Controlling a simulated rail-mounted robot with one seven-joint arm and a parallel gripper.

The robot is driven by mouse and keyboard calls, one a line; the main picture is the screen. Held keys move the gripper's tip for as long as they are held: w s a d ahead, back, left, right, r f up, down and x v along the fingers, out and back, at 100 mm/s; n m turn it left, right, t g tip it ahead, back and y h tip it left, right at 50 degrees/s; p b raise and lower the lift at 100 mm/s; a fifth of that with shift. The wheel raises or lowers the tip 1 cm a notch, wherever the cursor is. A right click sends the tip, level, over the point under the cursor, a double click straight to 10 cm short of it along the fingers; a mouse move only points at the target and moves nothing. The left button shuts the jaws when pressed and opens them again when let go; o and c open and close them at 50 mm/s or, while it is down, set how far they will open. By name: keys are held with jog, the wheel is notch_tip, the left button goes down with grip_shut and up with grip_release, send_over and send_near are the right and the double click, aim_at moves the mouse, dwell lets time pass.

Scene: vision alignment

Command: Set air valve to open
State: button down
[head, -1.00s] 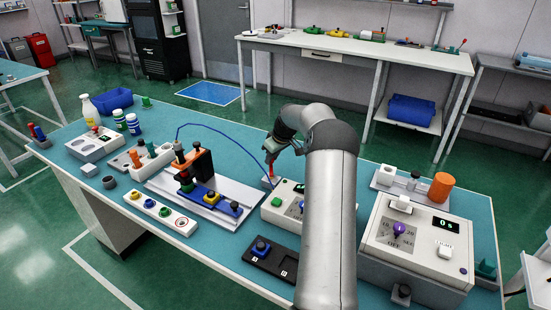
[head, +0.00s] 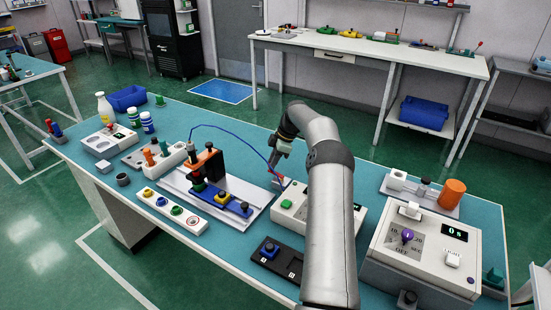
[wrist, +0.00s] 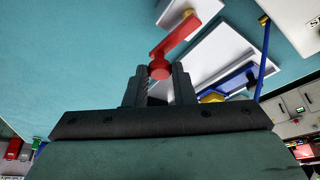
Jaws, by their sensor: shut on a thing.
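The air valve's red lever (wrist: 172,42) shows in the wrist view, with its round red end between the fingertips of my gripper (wrist: 160,82). The lever slants up and right to a brass-coloured fitting (wrist: 188,14) on a pale base. My gripper is shut on the lever. In the head view my gripper (head: 275,170) is low over the bench, behind the white box with a green button (head: 288,204). A little red shows beside the fingers there; my arm hides part of this area. The valve's position markings cannot be made out.
A blue hose (head: 232,129) arches from the black-and-orange fixture (head: 207,165) towards my gripper. The white timer box (head: 425,245) with a purple knob stands at right. A black tray with a blue button (head: 271,250) lies in front. The bench behind my gripper is clear.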

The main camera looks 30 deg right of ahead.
jog(key=shift+a+n+g, duration=0.3)
jog(key=shift+a+n, duration=0.05)
jog(key=shift+n, duration=0.55)
jog(key=c, duration=1.2)
grip_release()
jog(key=shift+c, duration=0.2)
jog(key=shift+y, duration=0.3)
jog(key=shift+s, duration=0.1)
jog(key=p+v, duration=1.1)
jog(key=v, duration=0.6)
jog(key=shift+r+p, duration=0.3)
jog(key=shift+p, duration=0.05)
